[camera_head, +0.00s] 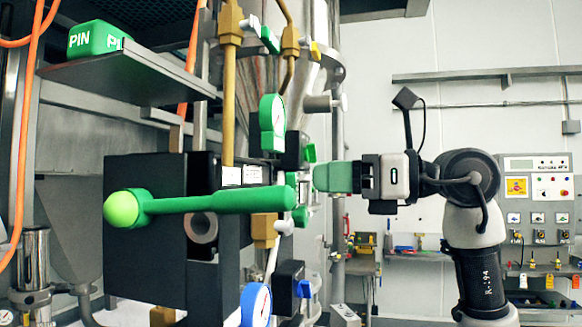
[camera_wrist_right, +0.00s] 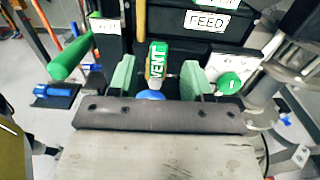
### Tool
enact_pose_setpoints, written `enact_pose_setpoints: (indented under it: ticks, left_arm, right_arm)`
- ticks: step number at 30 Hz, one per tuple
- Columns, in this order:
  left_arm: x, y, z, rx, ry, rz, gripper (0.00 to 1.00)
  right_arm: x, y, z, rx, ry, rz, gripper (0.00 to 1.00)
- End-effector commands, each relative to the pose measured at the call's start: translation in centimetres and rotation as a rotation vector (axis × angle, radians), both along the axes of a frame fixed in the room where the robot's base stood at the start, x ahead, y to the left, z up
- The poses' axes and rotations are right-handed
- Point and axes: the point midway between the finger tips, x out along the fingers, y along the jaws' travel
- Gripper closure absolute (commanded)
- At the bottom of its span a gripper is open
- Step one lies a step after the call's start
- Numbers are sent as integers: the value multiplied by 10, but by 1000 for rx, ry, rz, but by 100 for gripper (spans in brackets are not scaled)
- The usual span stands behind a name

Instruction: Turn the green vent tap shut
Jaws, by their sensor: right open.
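The green vent tap (camera_wrist_right: 158,62), with white VENT lettering, shows in the right wrist view between the two green fingers of my right gripper (camera_wrist_right: 158,82). The gripper is open, with a gap between each finger and the tap; contact is not visible. In the head view my right gripper (camera_head: 322,177) points left at the panel's right side, its fingers overlapping in side view. Which small green part there is the vent tap I cannot tell. My left gripper is not in view.
A long green lever (camera_head: 220,200) with a light green knob sticks out in front of the black box (camera_head: 143,255). A green gauge (camera_head: 272,122) and a blue gauge (camera_head: 256,305) stand close by. A FEED label (camera_wrist_right: 207,22) shows behind the tap. A green PIN block (camera_head: 95,38) sits on a shelf.

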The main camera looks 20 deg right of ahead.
Motion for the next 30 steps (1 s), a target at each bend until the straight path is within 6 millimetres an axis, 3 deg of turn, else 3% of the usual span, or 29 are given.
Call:
enact_pose_setpoints:
  ticks: [3,9,21,30]
  left_arm:
    - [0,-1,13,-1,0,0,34]
    - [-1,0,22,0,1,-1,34]
    - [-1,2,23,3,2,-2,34]
    - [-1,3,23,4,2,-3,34]
  right_arm:
    - [13,20,4,0,1,6,51]
    - [27,41,2,1,1,4,51]
    - [32,47,0,1,1,2,51]
    - [31,47,0,1,0,2,97]
